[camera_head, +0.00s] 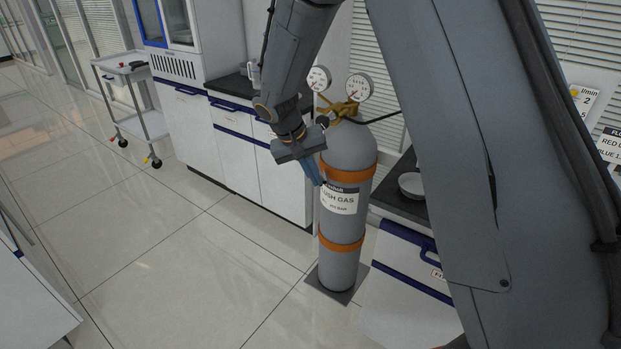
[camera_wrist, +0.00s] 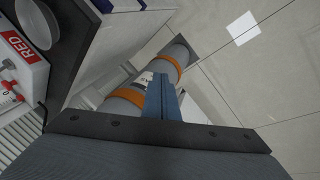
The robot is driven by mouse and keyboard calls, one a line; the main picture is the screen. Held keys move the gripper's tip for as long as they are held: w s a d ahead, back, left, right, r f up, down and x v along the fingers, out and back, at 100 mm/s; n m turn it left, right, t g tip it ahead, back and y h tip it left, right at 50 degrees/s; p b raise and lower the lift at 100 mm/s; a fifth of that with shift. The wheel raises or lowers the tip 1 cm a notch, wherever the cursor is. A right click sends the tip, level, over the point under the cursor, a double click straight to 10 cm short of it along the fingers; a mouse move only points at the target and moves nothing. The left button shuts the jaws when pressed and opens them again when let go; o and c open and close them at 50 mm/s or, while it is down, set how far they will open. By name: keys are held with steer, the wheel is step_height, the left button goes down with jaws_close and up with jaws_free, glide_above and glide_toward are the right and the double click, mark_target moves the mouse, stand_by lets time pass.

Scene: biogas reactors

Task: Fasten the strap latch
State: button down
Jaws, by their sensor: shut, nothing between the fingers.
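A grey gas cylinder (camera_head: 346,215) labelled "FLUSH GAS" stands upright on a dark base plate, with an upper orange strap (camera_head: 352,175) and a lower orange strap (camera_head: 341,243) around it. In the wrist view the cylinder (camera_wrist: 148,78) runs away from me, with the upper strap (camera_wrist: 125,96) nearer and the lower strap (camera_wrist: 166,59) farther. My gripper (camera_head: 315,174) is shut and empty, its blue fingers beside the cylinder's left side near the upper strap and label. In the wrist view the fingers (camera_wrist: 162,94) overlap the cylinder; contact is unclear. I cannot make out a latch on either strap.
Two gauges (camera_head: 359,87) and a brass valve (camera_head: 345,108) top the cylinder. White cabinets (camera_head: 245,150) stand behind to the left, and a counter with a white bowl (camera_head: 411,185) to the right. A trolley (camera_head: 128,95) is far left. The tiled floor (camera_head: 180,245) is clear.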

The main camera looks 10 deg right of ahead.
steer(key=w+a+f+m+t+h, duration=0.1)
steer(key=w+a+f+t, duration=0.1)
steer(key=w+a, duration=0.5)
steer(key=w+f, duration=0.1)
steer(key=w, duration=0.3)
steer(key=shift+a+h+p, duration=0.25)
steer(key=shift+h+p, duration=0.05)
steer(key=shift+p, duration=0.1)
steer(key=w+d+f+p, duration=0.2)
steer(key=d+f+p, duration=0.2)
steer(key=d+f, duration=0.4)
steer(key=shift+w+d, duration=0.35)
steer(key=shift+d, duration=0.1)
steer(key=shift+f+t, duration=0.1)
steer(key=shift+t, duration=0.2)
